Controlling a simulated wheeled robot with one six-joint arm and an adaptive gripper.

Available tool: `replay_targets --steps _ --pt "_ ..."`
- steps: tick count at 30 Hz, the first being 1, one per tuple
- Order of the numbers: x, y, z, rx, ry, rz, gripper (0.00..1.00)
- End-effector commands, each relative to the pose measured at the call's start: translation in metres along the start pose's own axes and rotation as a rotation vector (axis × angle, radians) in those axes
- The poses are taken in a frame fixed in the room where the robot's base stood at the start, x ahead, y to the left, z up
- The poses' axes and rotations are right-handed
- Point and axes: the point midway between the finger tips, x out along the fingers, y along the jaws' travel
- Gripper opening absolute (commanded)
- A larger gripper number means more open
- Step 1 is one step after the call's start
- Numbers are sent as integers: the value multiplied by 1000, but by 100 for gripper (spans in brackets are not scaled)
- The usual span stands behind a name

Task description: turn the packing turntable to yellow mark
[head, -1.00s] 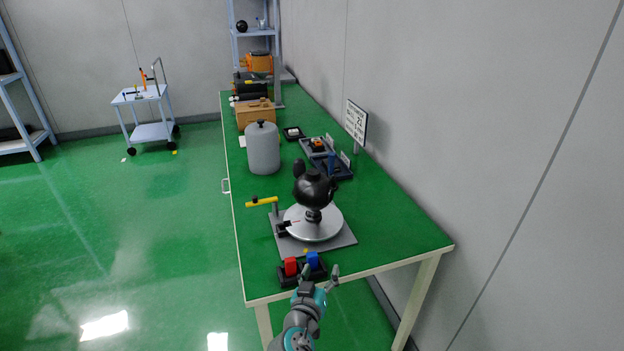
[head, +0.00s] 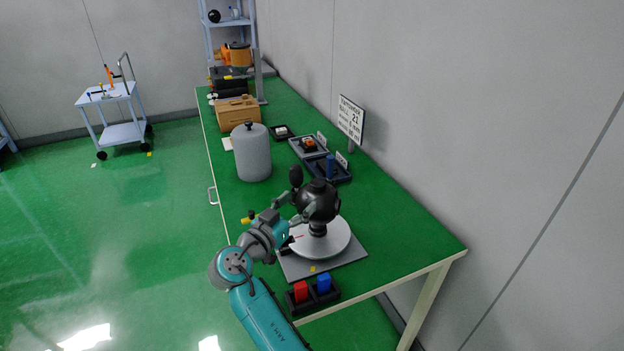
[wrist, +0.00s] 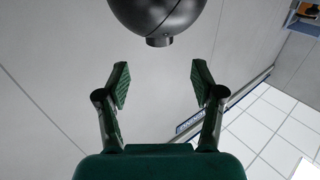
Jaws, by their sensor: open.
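The packing turntable is a round silver disc (head: 333,238) on a grey square base plate (head: 350,262) near the table's front end. A black ball-shaped gimbal camera (head: 318,201) stands on the disc. A small yellow mark (head: 313,268) lies at the front of the base plate. A thin red line shows near the disc's left edge, partly hidden by my arm. My gripper (head: 298,206) is open, at the left of the ball. In the wrist view its empty fingers (wrist: 160,82) are spread, with the dark ball (wrist: 160,14) beyond them at the top.
A tray with a red block (head: 300,291) and a blue block (head: 324,283) is in front of the turntable. A grey canister (head: 251,153), a wooden box (head: 238,114) and small trays (head: 330,170) stand behind. A sign (head: 351,119) stands by the right wall.

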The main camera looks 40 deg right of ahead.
Motion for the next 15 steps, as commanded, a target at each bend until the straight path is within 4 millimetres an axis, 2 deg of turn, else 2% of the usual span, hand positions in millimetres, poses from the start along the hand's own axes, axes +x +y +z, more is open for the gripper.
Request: replay_targets --steps 15 --pt "82 1 0 0 0 2 67"
